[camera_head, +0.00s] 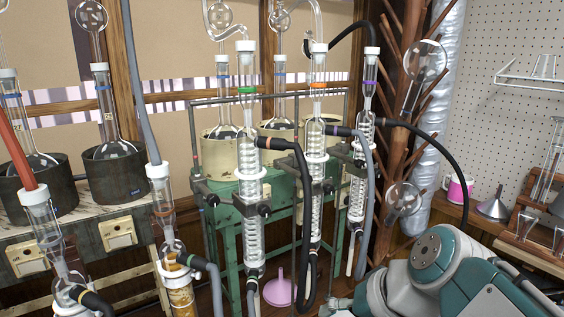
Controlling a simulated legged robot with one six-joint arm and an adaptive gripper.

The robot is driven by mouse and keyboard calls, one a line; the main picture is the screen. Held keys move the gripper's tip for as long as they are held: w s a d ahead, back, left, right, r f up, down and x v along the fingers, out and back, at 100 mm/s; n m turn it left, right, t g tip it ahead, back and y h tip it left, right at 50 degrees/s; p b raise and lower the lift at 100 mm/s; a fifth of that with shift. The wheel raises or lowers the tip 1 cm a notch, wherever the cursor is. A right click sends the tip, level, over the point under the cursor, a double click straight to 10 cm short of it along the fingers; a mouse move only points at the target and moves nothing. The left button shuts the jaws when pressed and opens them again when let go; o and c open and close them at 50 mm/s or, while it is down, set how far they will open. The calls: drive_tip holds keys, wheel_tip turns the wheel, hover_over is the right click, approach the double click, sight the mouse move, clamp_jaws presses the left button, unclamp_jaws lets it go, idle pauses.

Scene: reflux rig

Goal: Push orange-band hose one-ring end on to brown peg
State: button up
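I cannot pick out the orange-band hose with certainty, and no one-ring mark is readable. A glass condenser with an orange band (318,85) stands upright in the middle of the rack. A black hose (304,190) leaves the upper side of the green-band condenser (246,130) and loops down beside the orange-band one. A grey hose (369,180) hangs from the orange-band condenser's upper side. Another black hose (440,142) arcs right from the purple-band condenser (369,90) and passes behind my arm. The brown peg is not clearly distinguishable. My arm fills the lower right; my gripper is not visible.
A green metal frame (229,239) carries the rack and cream pots. Dark pots (113,178) with flasks stand left, near more tubes and hoses at the front. A pink funnel (279,291) is low in the middle. A pink mug (459,187) and grey funnel (493,205) sit right.

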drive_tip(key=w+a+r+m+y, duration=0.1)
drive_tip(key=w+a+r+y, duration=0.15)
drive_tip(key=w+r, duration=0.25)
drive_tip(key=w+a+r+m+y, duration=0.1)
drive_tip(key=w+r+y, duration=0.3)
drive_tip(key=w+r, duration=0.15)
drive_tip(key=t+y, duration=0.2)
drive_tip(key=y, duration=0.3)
approach(286, 145)
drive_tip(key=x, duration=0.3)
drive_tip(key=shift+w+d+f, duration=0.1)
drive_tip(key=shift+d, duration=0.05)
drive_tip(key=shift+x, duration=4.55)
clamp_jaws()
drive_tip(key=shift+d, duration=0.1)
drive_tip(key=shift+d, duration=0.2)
